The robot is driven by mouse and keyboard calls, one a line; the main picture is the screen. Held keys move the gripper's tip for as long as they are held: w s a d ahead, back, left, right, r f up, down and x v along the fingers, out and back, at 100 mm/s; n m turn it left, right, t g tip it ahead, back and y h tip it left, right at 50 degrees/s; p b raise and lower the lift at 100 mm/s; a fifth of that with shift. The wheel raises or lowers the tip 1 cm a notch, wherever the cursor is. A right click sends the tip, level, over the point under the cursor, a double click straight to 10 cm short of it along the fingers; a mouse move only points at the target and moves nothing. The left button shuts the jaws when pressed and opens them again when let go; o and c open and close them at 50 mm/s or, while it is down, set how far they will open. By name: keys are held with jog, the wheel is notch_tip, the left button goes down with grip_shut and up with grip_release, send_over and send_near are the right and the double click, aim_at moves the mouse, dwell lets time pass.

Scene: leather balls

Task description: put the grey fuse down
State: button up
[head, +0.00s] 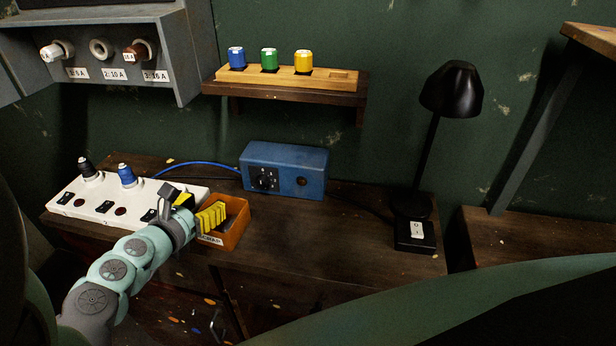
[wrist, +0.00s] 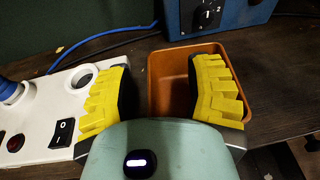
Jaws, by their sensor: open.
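My gripper (head: 192,206) is open, with yellow ribbed finger pads, over the left side of a small orange box (head: 236,229) on the bench. In the wrist view, my gripper (wrist: 161,72) has nothing visible between its fingers. The orange box (wrist: 172,68) lies beyond and below them, partly behind the right finger. The visible part of its inside looks empty; the rest is hidden. I cannot make out a loose grey fuse in either view. In the wall fuse box (head: 183,50), a pale cap sits at holder 1 and a brown one at holder 3; holder 2 looks empty.
A white switch strip (head: 100,206) with black and blue plugs is left of the gripper; an open round socket (wrist: 82,77) shows. A blue dial box (head: 290,170) stands behind. A shelf (head: 290,91) holds three coloured caps. A black lamp (head: 415,235) stands right; bench between is clear.

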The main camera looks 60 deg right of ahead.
jog(key=r+b+v, duration=0.1)
jog(key=b+v, duration=0.1)
jog(key=v, duration=1)
